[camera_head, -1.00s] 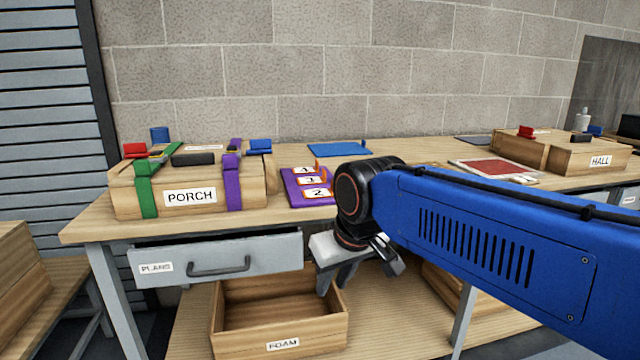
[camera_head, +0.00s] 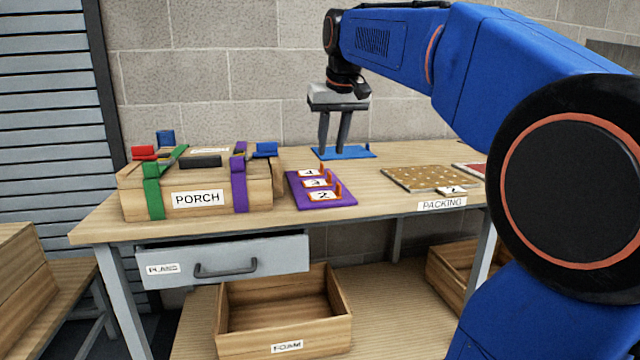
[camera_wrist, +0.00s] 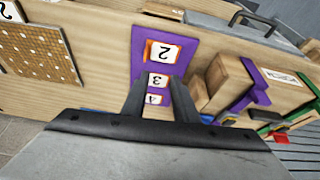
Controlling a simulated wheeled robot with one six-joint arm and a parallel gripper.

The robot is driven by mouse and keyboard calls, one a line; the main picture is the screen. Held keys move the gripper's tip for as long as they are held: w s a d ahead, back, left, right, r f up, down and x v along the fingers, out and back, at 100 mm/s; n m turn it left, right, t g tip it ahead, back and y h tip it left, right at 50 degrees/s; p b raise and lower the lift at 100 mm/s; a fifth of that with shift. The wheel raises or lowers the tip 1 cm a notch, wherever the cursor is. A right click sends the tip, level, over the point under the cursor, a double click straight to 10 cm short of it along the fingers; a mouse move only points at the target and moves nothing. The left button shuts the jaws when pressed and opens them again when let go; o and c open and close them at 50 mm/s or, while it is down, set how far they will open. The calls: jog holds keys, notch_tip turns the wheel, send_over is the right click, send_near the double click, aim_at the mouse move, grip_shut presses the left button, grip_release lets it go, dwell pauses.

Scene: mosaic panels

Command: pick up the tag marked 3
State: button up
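The tag marked 3 (camera_head: 314,184) is a white plate with an orange edge and a small orange upright tab. It lies on the purple mat (camera_head: 338,202), between the tag marked 4 (camera_head: 307,173) at the back and the tag marked 2 (camera_head: 322,196) at the front. In the wrist view the tag marked 3 (camera_wrist: 158,80) appears upside down, between my fingers in the picture. My gripper (camera_head: 333,153) is open and empty, pointing down above the table, in front of the blue mat (camera_head: 358,153) in the picture. It is apart from the tags.
A wooden PORCH crate (camera_head: 256,205) with green and purple straps stands left of the mat. A perforated board (camera_head: 425,178) with a loose tag (camera_head: 451,190) lies to the right, by a PACKING label. Bare table lies between the purple mat and the board.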

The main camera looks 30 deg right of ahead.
jog(key=w+d+r, duration=0.5)
jog(key=w, duration=0.1)
jog(key=shift+m, duration=0.3)
jog(key=x, duration=1.7)
jog(key=shift+d+f, duration=0.2)
jog(key=shift+d, duration=0.1)
jog(key=shift+c, duration=0.4)
grip_shut()
